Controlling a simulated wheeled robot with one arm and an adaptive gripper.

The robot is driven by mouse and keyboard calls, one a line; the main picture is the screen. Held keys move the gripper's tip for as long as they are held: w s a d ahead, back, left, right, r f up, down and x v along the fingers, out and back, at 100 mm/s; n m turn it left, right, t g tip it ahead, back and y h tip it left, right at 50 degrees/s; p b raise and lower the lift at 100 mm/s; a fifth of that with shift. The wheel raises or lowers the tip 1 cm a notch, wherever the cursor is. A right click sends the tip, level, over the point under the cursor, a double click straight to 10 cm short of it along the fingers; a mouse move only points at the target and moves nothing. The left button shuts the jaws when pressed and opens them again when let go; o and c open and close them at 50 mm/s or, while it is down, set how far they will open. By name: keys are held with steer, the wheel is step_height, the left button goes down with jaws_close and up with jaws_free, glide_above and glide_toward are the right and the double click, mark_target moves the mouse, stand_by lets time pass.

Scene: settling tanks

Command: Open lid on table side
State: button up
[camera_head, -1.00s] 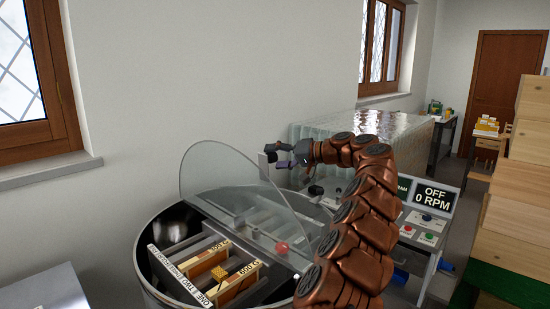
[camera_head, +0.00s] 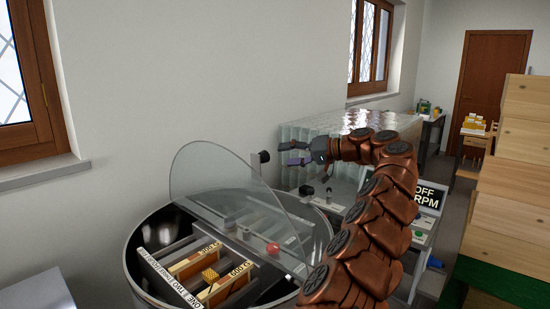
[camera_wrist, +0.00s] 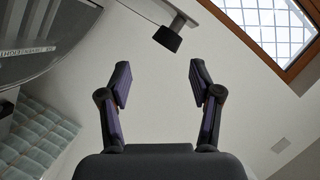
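A clear half-round lid (camera_head: 215,185) stands raised and tilted over the round metal tank (camera_head: 135,262). A dark knob (camera_head: 264,156) on a bracket sticks out at the lid's upper right; the knob also shows in the wrist view (camera_wrist: 167,40). My gripper (camera_head: 291,153) is open and empty, just right of the knob and apart from it. In the wrist view, my fingers (camera_wrist: 160,80) are spread and the knob lies beyond their tips. A red knob (camera_head: 272,248) shows through the clear lid, low over the tank's right part.
Wooden frames with number labels (camera_head: 215,278) sit inside the tank. A control panel reading OFF (camera_head: 428,198) stands to the right, behind my arm. A glassy block (camera_head: 310,128) stands behind my gripper. Stacked wooden boxes (camera_head: 500,190) fill the right side. The wall and window are close on the left.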

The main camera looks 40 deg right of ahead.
steer(key=shift+v, duration=2.1)
steer(key=shift+a, duration=0.15)
steer(key=s+a+n+g+y, duration=0.1)
steer(key=a+n+g+y, duration=0.45)
steer(key=a, duration=2.45)
steer(key=s+a+f+g+h, duration=0.4)
steer(key=s+a, duration=0.3)
steer(key=a, duration=0.2)
steer(key=s+a+f+g+h, duration=0.1)
steer(key=s+f+g+h, duration=0.1)
steer(key=s+f, duration=0.6)
steer(key=s+a+f+g+h, duration=0.2)
steer(key=s+f+h, duration=0.2)
steer(key=s+f, duration=0.4)
steer(key=s, duration=0.5)
steer(key=shift+s+h, duration=0.35)
steer(key=s+d+f+h, duration=0.1)
steer(key=s+f, duration=0.1)
steer(key=s, duration=0.1)
steer(key=s+d+f+h, duration=0.1)
steer(key=s+d+f, duration=0.1)
steer(key=s, duration=0.1)
steer(key=s+d+f+m+g, duration=0.1)
steer(key=s+d+f, duration=0.1)
steer(key=s, duration=0.1)
steer(key=shift+s+h, duration=0.2)
steer(key=shift+h, duration=0.2)
steer(key=shift+c, duration=0.2)
